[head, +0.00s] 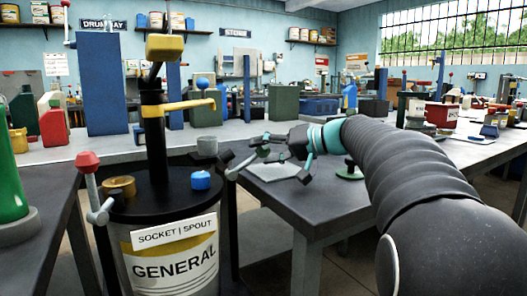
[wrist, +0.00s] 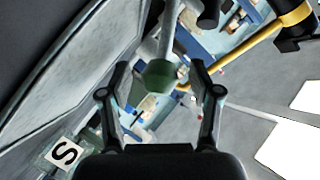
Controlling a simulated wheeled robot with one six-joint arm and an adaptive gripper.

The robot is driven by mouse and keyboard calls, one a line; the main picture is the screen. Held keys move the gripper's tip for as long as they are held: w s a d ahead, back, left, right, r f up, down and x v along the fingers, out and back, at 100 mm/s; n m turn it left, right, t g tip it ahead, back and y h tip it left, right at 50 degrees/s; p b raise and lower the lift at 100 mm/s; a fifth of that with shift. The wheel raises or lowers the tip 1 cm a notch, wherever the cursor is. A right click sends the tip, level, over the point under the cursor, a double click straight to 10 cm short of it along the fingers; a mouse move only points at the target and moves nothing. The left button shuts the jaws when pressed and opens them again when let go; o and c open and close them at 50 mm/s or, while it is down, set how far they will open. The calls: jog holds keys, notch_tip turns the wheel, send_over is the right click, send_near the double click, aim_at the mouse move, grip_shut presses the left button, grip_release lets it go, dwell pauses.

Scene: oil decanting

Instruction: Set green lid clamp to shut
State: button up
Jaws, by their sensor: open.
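The green lid clamp shows in the wrist view as a grey lever with a green faceted knob (wrist: 160,76). The knob lies between my gripper's two fingers (wrist: 160,68), with visible gaps on both sides. In the head view my gripper (head: 262,158) is open at the right edge of the drum (head: 170,262) labelled GENERAL. The clamp's small green knob (head: 264,152) is partly hidden by the fingers there. Its grey pivot (head: 232,173) sits at the drum rim, and the lever leans outward to the right.
A red-knobbed clamp (head: 88,162) stands at the drum's left rim. A black pump with a yellow spout (head: 185,105) rises from the lid, beside a blue knob (head: 200,180) and a brass ring (head: 120,187). A dark workbench (head: 315,208) stands close to the right.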

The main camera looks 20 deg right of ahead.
jog(key=shift+w+a, duration=0.2)
grip_shut()
